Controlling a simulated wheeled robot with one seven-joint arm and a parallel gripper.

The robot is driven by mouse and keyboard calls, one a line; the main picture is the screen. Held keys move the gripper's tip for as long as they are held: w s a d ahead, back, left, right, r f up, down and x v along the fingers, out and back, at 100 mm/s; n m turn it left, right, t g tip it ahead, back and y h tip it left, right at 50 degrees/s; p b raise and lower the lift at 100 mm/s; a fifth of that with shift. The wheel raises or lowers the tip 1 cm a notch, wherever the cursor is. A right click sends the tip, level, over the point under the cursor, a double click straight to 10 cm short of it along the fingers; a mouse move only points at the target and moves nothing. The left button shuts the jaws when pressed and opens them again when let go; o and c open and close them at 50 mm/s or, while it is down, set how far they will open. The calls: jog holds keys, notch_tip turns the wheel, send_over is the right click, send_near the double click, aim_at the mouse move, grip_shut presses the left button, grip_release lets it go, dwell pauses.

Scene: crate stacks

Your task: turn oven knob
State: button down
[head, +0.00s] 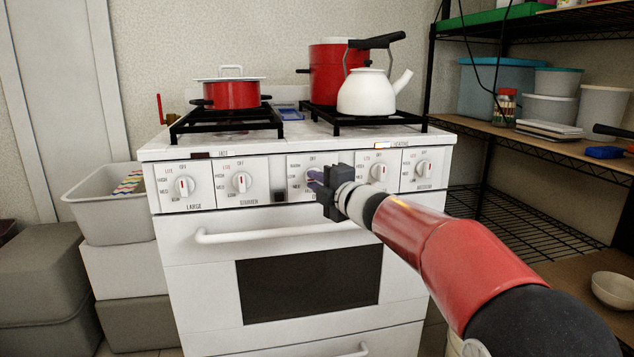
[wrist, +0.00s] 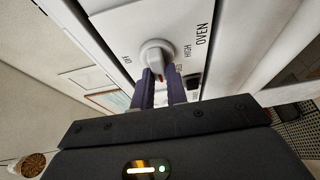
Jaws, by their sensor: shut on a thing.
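The white stove (head: 222,233) stands ahead with a row of knobs on its front panel. The oven knob (wrist: 157,53) is the middle one, round and white, with a raised grip and a reddish mark. In the wrist view the word OVEN is printed beside it. My gripper (wrist: 159,82) has its two dark fingers at the lower end of the knob's grip, shut on it. In the head view my gripper (head: 314,182) reaches the panel from the right and hides much of this knob.
Other knobs (head: 184,186) flank it on both sides. The oven door handle (head: 265,235) runs below. A red pot (head: 231,95) and white kettle (head: 367,94) stand on top. Stacked crates (head: 120,270) are at left, a wire shelf (head: 560,137) at right.

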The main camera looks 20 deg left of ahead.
jog(key=c, duration=1.4)
grip_release()
jog(key=b+v, duration=0.1)
jog(key=v, duration=0.6)
jog(key=shift+s+d, duration=0.25)
jog(key=shift+d, duration=0.05)
